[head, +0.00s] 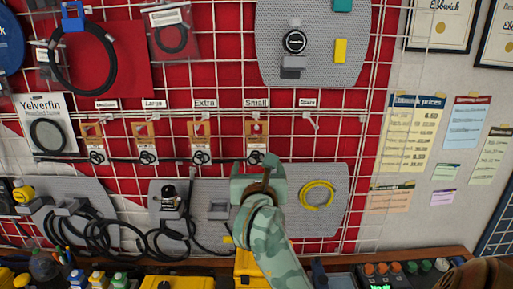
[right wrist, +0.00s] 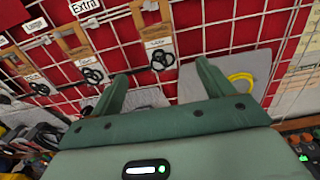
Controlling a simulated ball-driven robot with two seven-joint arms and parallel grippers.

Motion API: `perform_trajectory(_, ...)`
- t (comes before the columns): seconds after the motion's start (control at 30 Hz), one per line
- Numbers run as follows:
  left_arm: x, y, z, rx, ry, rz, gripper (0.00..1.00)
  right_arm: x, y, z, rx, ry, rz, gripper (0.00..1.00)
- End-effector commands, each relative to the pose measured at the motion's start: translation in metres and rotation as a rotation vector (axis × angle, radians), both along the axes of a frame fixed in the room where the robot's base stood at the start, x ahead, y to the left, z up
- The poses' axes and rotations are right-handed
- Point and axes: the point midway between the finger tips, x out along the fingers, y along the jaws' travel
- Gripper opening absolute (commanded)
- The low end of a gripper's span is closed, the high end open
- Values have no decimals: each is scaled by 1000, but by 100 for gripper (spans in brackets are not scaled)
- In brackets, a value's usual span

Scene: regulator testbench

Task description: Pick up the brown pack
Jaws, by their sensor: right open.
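Several brown packs with black rings hang in a row on the wire grid; I cannot tell which one is meant. The pack under the "Small" label (head: 257,140) is closest to my right gripper (head: 257,170), which is just below and in front of it, open and empty. In the right wrist view this pack (right wrist: 157,47) shows beyond the open fingers (right wrist: 161,90), between them and apart from them. The pack under "Extra" (head: 200,142) hangs to its left, with others under "Large" (head: 147,142) and "Medium" (head: 94,142). My left gripper is not in view.
Below the packs, a grey panel (head: 335,190) carries a yellow cable coil (head: 317,194). Black hoses (head: 110,238) hang at lower left. A bench (head: 345,262) with bottles, yellow boxes and a button panel (head: 405,270) runs along the bottom.

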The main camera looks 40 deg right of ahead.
Motion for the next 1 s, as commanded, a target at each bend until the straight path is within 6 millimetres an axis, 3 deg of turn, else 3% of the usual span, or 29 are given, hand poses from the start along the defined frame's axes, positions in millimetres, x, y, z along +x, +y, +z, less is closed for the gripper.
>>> perform_trajectory(0.2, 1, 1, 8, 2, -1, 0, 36, 36, -31, 2, -4, 1, -3, 80)
perform_trajectory(0.43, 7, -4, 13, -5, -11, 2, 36, 52, -44, 2, -3, -1, -3, 80)
perform_trajectory(0.7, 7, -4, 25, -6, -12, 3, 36, 84, -69, 3, -3, -1, -2, 80)
perform_trajectory(0.97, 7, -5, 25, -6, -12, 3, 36, 87, -72, 1, -3, -1, -2, 80)
perform_trajectory(1.0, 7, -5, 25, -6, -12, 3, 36, 87, -72, 1, -3, -1, -2, 74)
